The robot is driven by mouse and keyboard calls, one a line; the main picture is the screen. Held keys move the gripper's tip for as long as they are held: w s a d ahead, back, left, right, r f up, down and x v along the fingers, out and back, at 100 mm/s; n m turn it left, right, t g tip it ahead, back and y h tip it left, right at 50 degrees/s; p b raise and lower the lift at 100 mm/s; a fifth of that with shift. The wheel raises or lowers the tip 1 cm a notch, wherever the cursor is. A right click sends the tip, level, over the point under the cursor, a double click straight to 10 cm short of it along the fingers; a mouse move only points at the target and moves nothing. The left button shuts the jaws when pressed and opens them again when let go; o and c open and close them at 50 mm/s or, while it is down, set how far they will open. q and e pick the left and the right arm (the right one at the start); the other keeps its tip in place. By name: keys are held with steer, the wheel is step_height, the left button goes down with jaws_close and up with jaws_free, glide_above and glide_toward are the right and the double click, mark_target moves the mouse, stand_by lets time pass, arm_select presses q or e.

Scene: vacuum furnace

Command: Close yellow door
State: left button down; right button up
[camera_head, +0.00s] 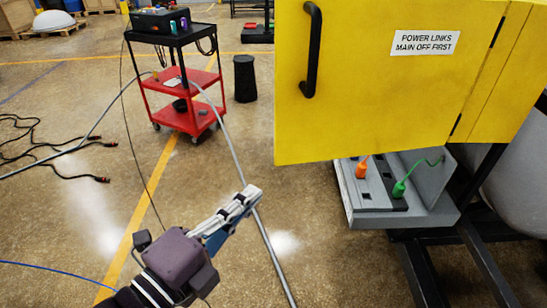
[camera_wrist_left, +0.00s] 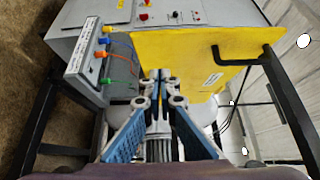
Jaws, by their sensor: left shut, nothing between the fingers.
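The yellow door (camera_head: 390,100) fills the upper right of the head view. It stands open, swung out from hinges on its right edge, and carries a black handle (camera_head: 312,50) near its left edge. The door also shows in the left wrist view (camera_wrist_left: 185,65), with its handle (camera_wrist_left: 245,57) at upper right. My left gripper (camera_head: 252,193) is shut and empty, below and left of the door, apart from it in the head view. In the left wrist view its fingertips (camera_wrist_left: 157,75) overlap the door; I cannot tell whether they touch it. My right gripper is not in view.
Below the door is a grey panel (camera_head: 438,212) with an orange plug (camera_head: 361,168) and a green plug (camera_head: 399,188). A red cart (camera_head: 185,105) and black bin (camera_head: 245,80) stand behind. Cables (camera_head: 60,150) lie on the left floor.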

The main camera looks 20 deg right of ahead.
mark_target(284, 145)
arm_select(q)
steer(key=p+x, duration=0.1)
steer(key=x, duration=0.2)
steer(key=w+p+x, duration=0.1)
steer(key=x, duration=0.3)
steer(key=a+p+x, duration=0.1)
steer(key=x, duration=0.3)
steer(key=shift+w+r, duration=0.1)
steer(key=shift+w, duration=0.1)
steer(key=shift+w+p, duration=0.4)
steer(key=shift+w, duration=0.3)
steer(key=shift+s, duration=0.1)
